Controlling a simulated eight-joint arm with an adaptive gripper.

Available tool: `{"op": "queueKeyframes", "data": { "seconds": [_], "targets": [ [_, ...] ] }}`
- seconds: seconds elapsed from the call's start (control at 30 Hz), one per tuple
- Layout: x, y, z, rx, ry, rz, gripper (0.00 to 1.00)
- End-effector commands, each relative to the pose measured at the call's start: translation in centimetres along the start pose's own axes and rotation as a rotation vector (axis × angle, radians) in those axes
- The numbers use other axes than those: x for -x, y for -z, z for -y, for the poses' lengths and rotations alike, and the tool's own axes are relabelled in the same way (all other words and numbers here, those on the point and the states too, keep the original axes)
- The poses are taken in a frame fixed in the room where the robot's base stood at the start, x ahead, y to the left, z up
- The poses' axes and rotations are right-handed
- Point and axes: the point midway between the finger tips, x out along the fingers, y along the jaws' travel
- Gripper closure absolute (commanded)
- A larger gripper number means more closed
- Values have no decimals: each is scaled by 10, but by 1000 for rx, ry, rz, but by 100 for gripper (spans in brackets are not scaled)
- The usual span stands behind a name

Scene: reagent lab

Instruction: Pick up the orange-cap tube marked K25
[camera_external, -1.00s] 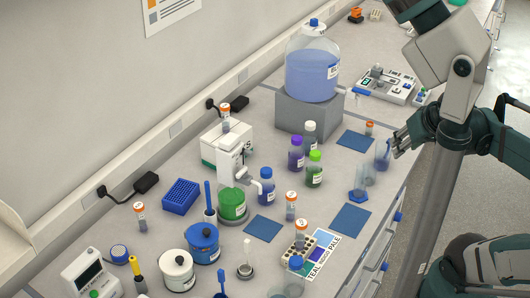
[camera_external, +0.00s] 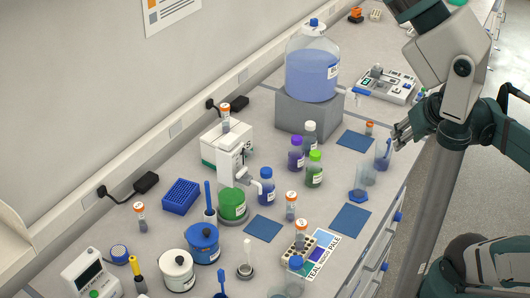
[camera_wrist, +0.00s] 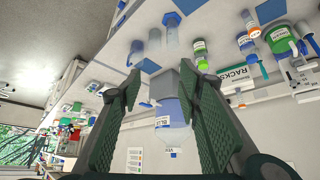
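Several orange-cap tubes show in the external view: one on the white dispenser unit (camera_external: 225,117), one at the left (camera_external: 140,218), one standing in front of the blue bottle (camera_external: 291,207), one at the small rack (camera_external: 301,235), and one near the back right mat (camera_external: 369,129). Their label marks are too small to read, so I cannot tell which is K25. My gripper (camera_external: 400,138) is above the right edge of the bench, beside a clear cylinder (camera_external: 382,157). In the wrist view my gripper (camera_wrist: 160,74) has its two fingers spread wide with nothing held between them.
A large blue carboy (camera_external: 312,72) stands on a grey block (camera_external: 307,114). Blue mats (camera_external: 351,220) lie clear at the right.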

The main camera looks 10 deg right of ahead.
Motion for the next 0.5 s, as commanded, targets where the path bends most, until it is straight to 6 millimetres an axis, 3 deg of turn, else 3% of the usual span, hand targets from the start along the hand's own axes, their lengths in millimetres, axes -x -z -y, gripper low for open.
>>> {"op": "queueKeyframes", "data": {
  "seconds": [0.2,0.5],
  "targets": [
    [20,16,1,3,1,1,65],
    [23,44,20,66,26,28,65]
  ]
}}
